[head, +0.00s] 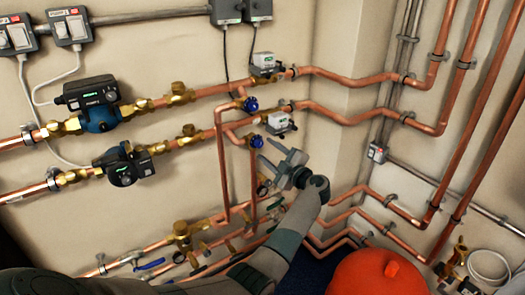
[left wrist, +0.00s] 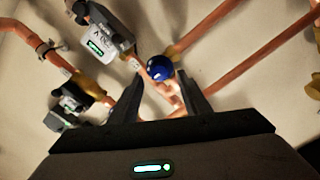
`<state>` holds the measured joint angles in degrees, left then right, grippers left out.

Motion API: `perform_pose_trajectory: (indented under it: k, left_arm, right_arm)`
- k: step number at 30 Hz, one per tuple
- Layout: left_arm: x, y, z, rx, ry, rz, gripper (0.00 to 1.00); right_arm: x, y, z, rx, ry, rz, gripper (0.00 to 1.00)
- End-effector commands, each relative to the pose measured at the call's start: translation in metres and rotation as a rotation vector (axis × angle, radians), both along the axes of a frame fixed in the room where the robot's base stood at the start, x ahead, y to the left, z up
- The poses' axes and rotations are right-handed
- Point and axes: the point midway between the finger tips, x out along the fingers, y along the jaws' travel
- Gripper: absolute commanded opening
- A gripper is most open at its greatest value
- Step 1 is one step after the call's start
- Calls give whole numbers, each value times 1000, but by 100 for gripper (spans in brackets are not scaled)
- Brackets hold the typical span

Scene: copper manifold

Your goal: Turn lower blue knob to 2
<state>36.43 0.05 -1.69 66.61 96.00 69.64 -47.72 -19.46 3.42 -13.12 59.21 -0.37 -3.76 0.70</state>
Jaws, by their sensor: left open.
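The lower blue knob (head: 256,141) sits on a brass valve fitting on the lower of two copper branches, in the middle of the head view. A second blue knob (head: 251,104) is just above it. My left gripper (head: 267,154) is open and empty, just below and to the right of the lower knob. In the left wrist view a blue knob (left wrist: 160,68) shows beyond and between the open fingertips (left wrist: 160,82), seemingly apart from them. I cannot read any mark or setting on it. My right gripper is not in view.
Copper pipes (head: 340,113) run along the wall around the knobs. A white-topped actuator (head: 280,122) is close above the gripper. Two pumps (head: 98,103) are at the left. A red rounded vessel (head: 376,275) stands below right.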

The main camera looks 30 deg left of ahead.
Motion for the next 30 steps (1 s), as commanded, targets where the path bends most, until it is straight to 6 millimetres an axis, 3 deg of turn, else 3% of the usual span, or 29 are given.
perform_pose_trajectory:
  k: [3, 10, 22, 23, 28, 30]
  left_arm:
    - [4, 11, -2, 0, -1, 1, 43]
    - [13, 32, -2, 2, 0, 0, 43]
    - [15, 37, 0, 0, 1, 0, 43]
    - [15, 37, 0, 0, 0, 0, 41]
    - [15, 37, 0, 0, 0, 0, 2]
    - [15, 37, 0, 0, 0, 0, 2]
  right_arm:
    - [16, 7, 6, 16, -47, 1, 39]
    - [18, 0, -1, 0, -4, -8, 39]
    - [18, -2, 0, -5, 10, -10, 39]
    - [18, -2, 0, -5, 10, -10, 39]
    - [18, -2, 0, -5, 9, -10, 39]
    - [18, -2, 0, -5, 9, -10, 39]
